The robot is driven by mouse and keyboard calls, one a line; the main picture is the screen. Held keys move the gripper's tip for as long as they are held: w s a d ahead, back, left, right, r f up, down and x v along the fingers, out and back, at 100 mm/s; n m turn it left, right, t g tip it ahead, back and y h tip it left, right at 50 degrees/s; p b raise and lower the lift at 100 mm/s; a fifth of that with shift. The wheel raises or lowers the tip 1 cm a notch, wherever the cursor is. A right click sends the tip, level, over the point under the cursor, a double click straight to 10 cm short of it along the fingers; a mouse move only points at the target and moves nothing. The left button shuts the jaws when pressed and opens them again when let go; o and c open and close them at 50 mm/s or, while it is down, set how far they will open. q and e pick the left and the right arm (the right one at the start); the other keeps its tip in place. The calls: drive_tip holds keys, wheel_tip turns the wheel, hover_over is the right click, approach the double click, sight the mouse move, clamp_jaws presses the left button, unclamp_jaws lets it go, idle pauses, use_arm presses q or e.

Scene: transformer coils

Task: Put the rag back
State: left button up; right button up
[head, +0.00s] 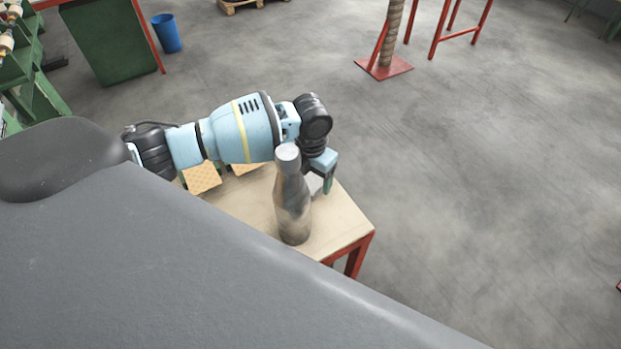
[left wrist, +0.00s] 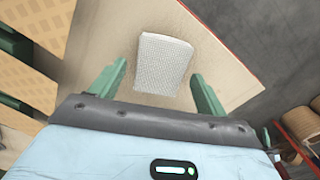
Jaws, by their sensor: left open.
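The rag (left wrist: 163,62), a folded pale grey cloth with a fine woven texture, lies flat on the wooden tabletop in the left wrist view. My left gripper (left wrist: 158,72) is open, with one green finger on each side of the rag. I cannot tell whether the fingers touch it. In the head view, my left gripper (head: 327,184) is low over the table behind a metal bottle. A grey patch of the rag (head: 313,184) shows beside the bottle; the rest is hidden. My right gripper is not in view.
The metal bottle (head: 291,205) stands upright on the small red-legged table (head: 335,220), close in front of my left gripper. Yellowish perforated pieces (head: 201,177) are at the table's far left. A blue bin (head: 166,33) stands farther back.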

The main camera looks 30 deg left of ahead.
sight(311, 182)
use_arm(q)
wheel_tip(311, 182, up, 11)
idle(0.3)
